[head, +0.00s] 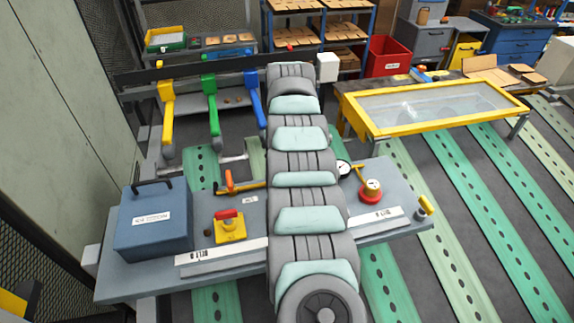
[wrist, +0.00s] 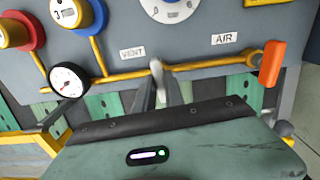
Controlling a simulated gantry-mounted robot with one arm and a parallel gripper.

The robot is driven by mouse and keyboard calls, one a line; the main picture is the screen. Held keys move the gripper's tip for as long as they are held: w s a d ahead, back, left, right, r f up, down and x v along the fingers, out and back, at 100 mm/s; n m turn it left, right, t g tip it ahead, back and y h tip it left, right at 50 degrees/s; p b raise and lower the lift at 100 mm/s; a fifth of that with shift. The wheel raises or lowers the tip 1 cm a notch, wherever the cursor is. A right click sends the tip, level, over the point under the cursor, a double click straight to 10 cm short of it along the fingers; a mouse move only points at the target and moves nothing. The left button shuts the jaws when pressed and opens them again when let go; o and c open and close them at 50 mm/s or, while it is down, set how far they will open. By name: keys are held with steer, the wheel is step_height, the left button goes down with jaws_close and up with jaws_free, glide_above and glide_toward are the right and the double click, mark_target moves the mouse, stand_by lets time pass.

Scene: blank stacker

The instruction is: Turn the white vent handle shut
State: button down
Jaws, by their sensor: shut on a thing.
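The white vent handle (wrist: 157,72) stands on the yellow pipe (wrist: 121,76) in the wrist view, right of the VENT label (wrist: 132,53). My gripper (wrist: 166,88) is shut on the handle, whose upper end shows above the dark fingers. The lower part of the handle is hidden by the fingers and the gripper body. In the head view my arm covers the handle and my gripper.
An orange handle (wrist: 271,62) stands at the pipe's right end near the AIR label (wrist: 224,39). A round gauge (wrist: 69,80) sits left. In the head view, a blue-grey box (head: 152,222) and yellow block with red handle (head: 230,227) stand on the bench left of my arm.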

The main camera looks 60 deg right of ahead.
steer(key=shift+m, duration=0.4)
steer(key=c, duration=1.4)
jaws_free()
steer(key=shift+c, duration=0.2)
step_height(320, 180, up, 11)
steer(key=p, duration=0.5)
steer(key=shift+f, duration=0.15)
